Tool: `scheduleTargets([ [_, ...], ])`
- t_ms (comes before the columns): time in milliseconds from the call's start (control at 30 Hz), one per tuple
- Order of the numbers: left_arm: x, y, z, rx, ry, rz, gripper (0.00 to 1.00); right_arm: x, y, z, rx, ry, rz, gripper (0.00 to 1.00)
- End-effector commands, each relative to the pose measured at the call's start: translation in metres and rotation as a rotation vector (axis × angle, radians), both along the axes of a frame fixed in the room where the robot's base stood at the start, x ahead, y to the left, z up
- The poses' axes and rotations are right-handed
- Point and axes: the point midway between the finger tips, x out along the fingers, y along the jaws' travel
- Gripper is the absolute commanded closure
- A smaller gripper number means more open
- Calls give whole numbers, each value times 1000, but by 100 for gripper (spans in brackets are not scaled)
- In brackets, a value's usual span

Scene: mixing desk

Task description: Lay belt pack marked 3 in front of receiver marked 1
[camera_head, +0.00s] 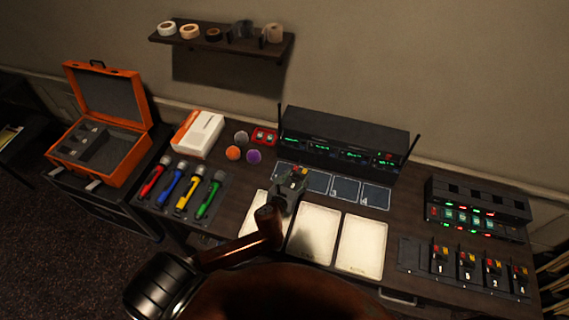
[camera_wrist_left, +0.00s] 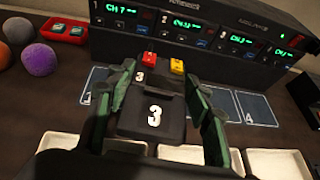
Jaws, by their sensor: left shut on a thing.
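The belt pack marked 3 (camera_wrist_left: 153,117) is dark, with a red and a yellow piece at its far end. My left gripper (camera_wrist_left: 163,95) is shut on it, with green-black fingers on both sides. In the head view, the gripper (camera_head: 291,184) holds the pack over the near edge of the dark numbered squares, towards their left end. I cannot tell whether the pack touches the desk. The receiver marked 1 (camera_wrist_left: 125,17) is the leftmost unit of the black rack (camera_head: 345,139), behind and left of the pack. The square before it (camera_wrist_left: 92,87) is partly hidden. My right gripper is not visible.
Squares marked 3 (camera_head: 346,188) and 4 (camera_head: 376,195) lie bare to the right. Pale trays (camera_head: 361,244) lie nearer me. Coloured balls (camera_head: 233,153) and a red case (camera_head: 264,136) stand left of the rack. Several other belt packs (camera_head: 467,267) stand at the right.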

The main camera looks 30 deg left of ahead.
Motion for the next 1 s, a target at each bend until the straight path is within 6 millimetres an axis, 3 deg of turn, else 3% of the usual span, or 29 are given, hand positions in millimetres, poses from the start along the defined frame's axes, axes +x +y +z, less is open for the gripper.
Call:
scheduleTargets([
  [33, 14, 15, -6, 3, 0, 20, 85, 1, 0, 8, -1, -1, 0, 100],
  [200, 42, 56, -31, 1, 1, 68, 85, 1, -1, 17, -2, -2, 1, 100],
  [400, 55, 82, -48, -1, 1, 98, 85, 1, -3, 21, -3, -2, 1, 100],
  [667, 58, 87, -56, 0, 0, 104, 85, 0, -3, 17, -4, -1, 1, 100],
  [1000, 57, 87, -79, -1, 1, 104, 85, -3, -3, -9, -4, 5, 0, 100],
])
